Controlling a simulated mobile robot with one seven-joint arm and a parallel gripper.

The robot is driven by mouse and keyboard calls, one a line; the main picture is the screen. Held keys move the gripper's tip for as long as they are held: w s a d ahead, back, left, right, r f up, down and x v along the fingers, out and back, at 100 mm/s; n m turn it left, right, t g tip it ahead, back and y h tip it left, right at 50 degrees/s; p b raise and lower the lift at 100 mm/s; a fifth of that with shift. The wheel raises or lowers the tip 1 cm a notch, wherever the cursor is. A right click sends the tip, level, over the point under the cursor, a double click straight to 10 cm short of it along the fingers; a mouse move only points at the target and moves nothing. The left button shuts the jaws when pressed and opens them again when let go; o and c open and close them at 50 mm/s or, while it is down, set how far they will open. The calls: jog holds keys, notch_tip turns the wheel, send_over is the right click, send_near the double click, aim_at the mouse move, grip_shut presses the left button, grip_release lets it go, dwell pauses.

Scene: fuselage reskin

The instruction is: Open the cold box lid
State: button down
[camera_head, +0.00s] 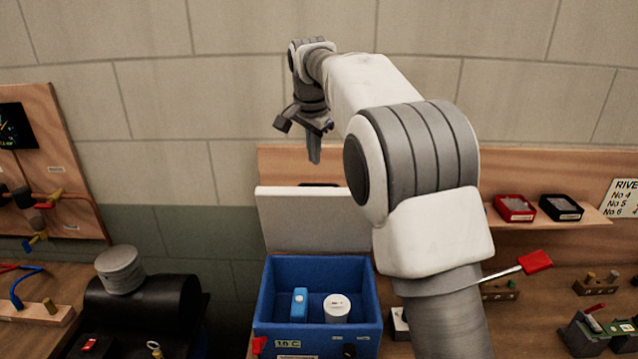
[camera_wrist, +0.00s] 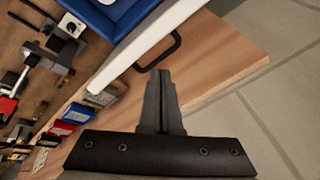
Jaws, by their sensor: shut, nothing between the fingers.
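The cold box (camera_head: 315,300) is a blue open-topped box at the bottom middle of the head view, labelled 18 C. Its white lid (camera_head: 312,225) stands up open at the back edge. Inside the box are a blue item (camera_head: 299,304) and a white round container (camera_head: 337,307). In the wrist view the lid (camera_wrist: 150,40) shows edge-on with its dark handle (camera_wrist: 160,52), and a corner of the blue box (camera_wrist: 105,15) shows. My gripper (camera_head: 314,158) is shut and empty above the lid. Its fingers (camera_wrist: 160,85) show apart from the handle in the wrist view.
A wooden back panel (camera_head: 540,165) stands behind, with a red bin (camera_head: 514,208) and a black bin (camera_head: 561,207) on a shelf at right. A red-handled tool (camera_head: 535,262) is right of my arm. A black cylinder (camera_head: 140,305) with a grey can (camera_head: 120,268) stands left of the box.

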jog(key=f+m, duration=0.3)
jog(key=w+f+m+p, duration=0.1)
jog(key=f+m, duration=0.1)
jog(key=m, duration=0.1)
jog(key=w+d+f+m, duration=0.1)
jog(key=f+m, duration=0.2)
jog(key=shift+w+f+t+p, duration=0.15)
jog(key=shift+f+t+p, duration=0.15)
dwell(0.4)
jog(key=shift+w, duration=0.1)
jog(key=shift+w, duration=3.4)
